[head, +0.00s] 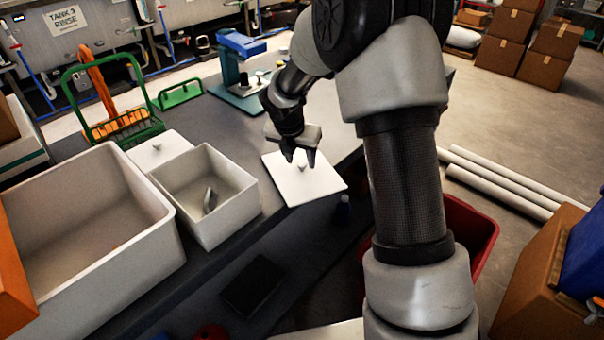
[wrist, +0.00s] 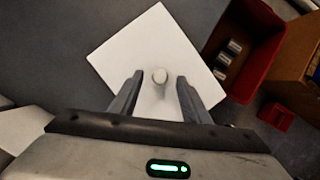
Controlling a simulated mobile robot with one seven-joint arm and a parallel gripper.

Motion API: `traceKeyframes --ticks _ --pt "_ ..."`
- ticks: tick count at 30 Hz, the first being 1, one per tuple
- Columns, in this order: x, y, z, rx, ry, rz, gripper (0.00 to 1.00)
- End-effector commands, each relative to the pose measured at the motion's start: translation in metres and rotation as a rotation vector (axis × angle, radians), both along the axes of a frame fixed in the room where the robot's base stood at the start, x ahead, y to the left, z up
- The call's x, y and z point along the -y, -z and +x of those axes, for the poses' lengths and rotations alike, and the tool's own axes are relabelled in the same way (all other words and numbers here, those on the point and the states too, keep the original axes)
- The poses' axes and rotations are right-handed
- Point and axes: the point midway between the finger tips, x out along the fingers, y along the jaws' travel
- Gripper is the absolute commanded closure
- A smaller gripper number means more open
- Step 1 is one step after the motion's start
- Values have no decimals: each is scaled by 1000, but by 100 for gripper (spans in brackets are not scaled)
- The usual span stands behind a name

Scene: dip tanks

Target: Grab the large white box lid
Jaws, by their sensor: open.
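A square white lid (head: 299,188) with a small knob in its middle lies flat near the table's edge, right of a white box. It also shows in the wrist view (wrist: 125,60), with its round knob (wrist: 160,76). My gripper (head: 301,160) is open just above the lid. In the wrist view its two fingers (wrist: 158,95) stand on either side of the knob line, with the knob a little ahead of the fingertips. I cannot tell the exact height of the fingers over the lid. A second, smaller-looking white lid (head: 158,150) with a knob lies behind the white box.
An open white box (head: 226,229) holds a small grey object. A larger open white box (head: 150,250) stands at left. A green basket (head: 135,133) and a blue device (head: 236,45) stand behind. A red bin (head: 484,225) is below the table at right.

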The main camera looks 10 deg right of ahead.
Motion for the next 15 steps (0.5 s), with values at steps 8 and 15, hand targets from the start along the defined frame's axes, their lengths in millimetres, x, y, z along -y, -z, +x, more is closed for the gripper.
traceKeyframes --ticks 8,15 --pt "4 17 6 0 0 1 57" --pt "4 17 6 0 0 1 74"
